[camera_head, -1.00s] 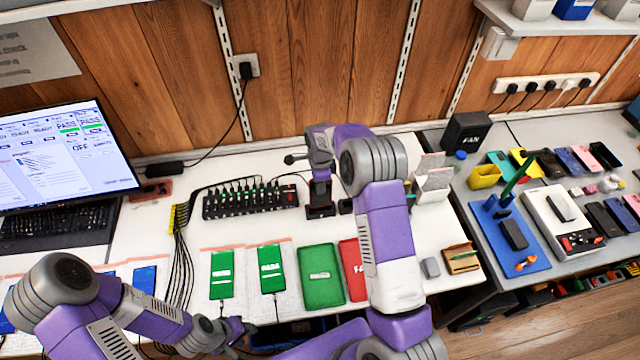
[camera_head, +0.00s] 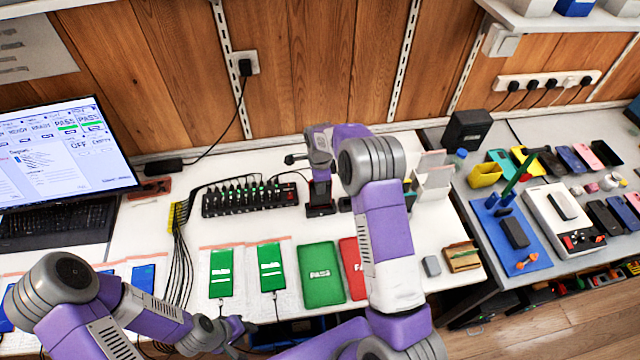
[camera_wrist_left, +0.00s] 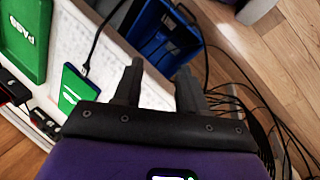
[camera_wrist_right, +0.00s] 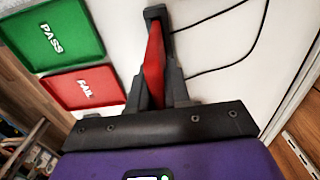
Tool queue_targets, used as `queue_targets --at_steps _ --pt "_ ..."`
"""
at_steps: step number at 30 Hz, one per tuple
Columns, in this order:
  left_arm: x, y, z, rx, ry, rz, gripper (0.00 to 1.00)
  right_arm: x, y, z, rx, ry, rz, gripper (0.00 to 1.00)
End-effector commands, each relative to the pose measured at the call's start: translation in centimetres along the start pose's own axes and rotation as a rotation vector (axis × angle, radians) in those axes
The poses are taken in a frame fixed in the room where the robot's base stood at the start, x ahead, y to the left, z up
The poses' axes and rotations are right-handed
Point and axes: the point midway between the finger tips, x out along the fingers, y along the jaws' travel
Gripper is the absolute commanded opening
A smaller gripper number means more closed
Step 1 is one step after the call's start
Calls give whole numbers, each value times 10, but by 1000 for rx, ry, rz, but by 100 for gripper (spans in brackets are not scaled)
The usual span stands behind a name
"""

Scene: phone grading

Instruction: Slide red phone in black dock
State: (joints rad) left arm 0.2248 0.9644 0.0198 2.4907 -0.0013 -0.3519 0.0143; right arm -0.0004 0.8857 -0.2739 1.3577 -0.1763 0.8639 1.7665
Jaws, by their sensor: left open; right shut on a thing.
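The red phone (camera_wrist_right: 154,68) stands on edge between the fingers of my right gripper (camera_wrist_right: 156,78), which is shut on it. In the right wrist view its far end meets the small black dock (camera_wrist_right: 155,12); I cannot tell how deep it sits. In the head view my right gripper (camera_head: 320,190) points down at the back middle of the white table, and the phone is mostly hidden. My left gripper (camera_wrist_left: 160,75) is open and empty, low at the front edge of the table in the head view (camera_head: 240,332).
A green PASS tray (camera_head: 321,283) and a red FAIL tray (camera_head: 352,262) lie in front, the red one partly behind my right arm. Two green-screened phones (camera_head: 221,273) lie left of them. A black cable hub (camera_head: 250,198) is left of my right gripper. Cables run beside the dock.

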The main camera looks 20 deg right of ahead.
Motion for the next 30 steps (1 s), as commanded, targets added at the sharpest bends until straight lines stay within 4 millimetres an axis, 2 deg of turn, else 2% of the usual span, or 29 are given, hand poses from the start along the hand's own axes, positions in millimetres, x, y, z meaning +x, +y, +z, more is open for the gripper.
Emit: queue_targets --at_steps 13,30 --pt "9 -3 0 0 0 0 41 13 0 0 -1 0 -1 0" --pt "10 -4 0 0 0 0 41 15 0 0 0 0 -1 0"
